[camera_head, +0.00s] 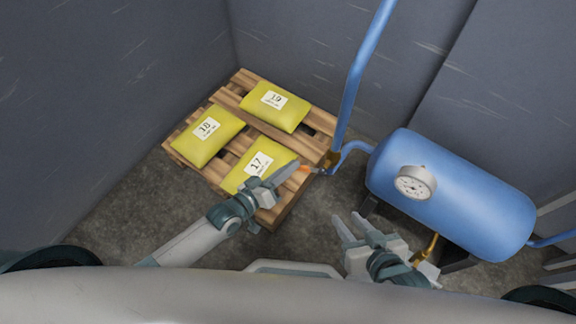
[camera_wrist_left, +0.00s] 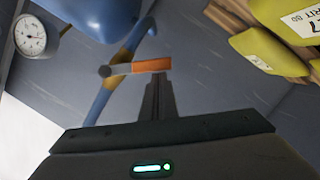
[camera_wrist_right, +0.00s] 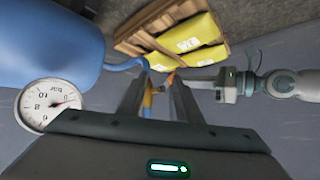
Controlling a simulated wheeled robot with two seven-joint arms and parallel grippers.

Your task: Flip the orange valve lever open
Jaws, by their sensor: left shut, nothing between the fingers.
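The orange valve lever (camera_head: 304,169) is a short handle beside the brass valve (camera_head: 332,160) on the blue pipe. In the left wrist view the lever (camera_wrist_left: 152,66) lies crosswise just beyond my fingertips. My left gripper (camera_head: 292,168) is shut and empty, its tips close to the lever's free end; I cannot tell whether they touch. My right gripper (camera_head: 350,217) is open and empty, lower right of the valve. In the right wrist view the lever (camera_wrist_right: 171,77) shows small, beyond the spread fingers.
A blue tank (camera_head: 450,195) with a round gauge (camera_head: 415,182) stands right of the valve. A vertical blue pipe (camera_head: 360,75) rises above it. A wooden pallet (camera_head: 235,98) with yellow sacks (camera_head: 275,105) lies left and behind. Bare floor (camera_head: 130,205) lies at left.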

